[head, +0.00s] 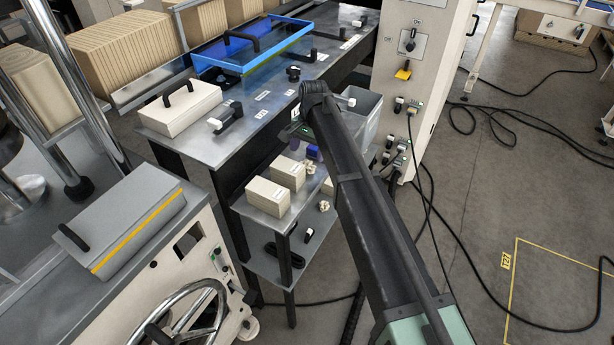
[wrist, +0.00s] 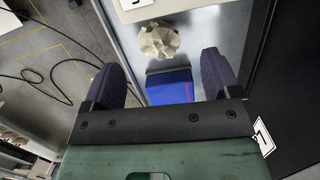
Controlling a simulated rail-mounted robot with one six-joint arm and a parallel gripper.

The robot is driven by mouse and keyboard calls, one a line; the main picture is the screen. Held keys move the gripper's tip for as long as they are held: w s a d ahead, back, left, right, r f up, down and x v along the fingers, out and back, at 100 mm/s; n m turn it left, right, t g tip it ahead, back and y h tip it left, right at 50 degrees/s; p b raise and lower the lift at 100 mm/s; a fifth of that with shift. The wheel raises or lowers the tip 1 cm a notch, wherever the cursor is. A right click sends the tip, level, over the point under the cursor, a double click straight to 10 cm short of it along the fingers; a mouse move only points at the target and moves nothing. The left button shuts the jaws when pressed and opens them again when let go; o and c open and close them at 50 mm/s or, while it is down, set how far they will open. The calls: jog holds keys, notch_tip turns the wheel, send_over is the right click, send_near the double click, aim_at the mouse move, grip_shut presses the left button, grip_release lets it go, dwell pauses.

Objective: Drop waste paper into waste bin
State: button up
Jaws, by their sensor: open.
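A crumpled piece of waste paper (wrist: 160,42) lies on a grey metal surface in the wrist view, ahead of my fingertips. Crumpled beige paper (head: 312,167) also shows on the small shelf in the head view, with another small crumpled piece (head: 323,205) lower down. My gripper (wrist: 160,68) is open, with its two dark fingers apart and nothing held between them. In the head view my gripper is mostly hidden by my arm. A grey open-topped bin (head: 364,108), seemingly the waste bin, stands behind my arm beside the white cabinet.
A blue box (wrist: 170,86) lies between my fingers' lines in the wrist view, close to the paper. Beige boxes (head: 268,196) sit on the shelf. The metal table (head: 215,150) rises behind it. Cables (head: 425,190) run down the cabinet; the floor at right is largely open.

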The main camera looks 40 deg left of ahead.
aim_at(307, 162)
jog(key=f+b, duration=0.1)
jog(key=f, duration=0.1)
jog(key=f+b, duration=0.4)
jog(key=shift+s+f, duration=0.15)
jog(key=shift+s, duration=0.15)
jog(key=shift+d+r, duration=0.1)
jog(key=shift+r, duration=0.15)
jog(key=c, duration=1.1)
jog(key=shift+r, duration=0.1)
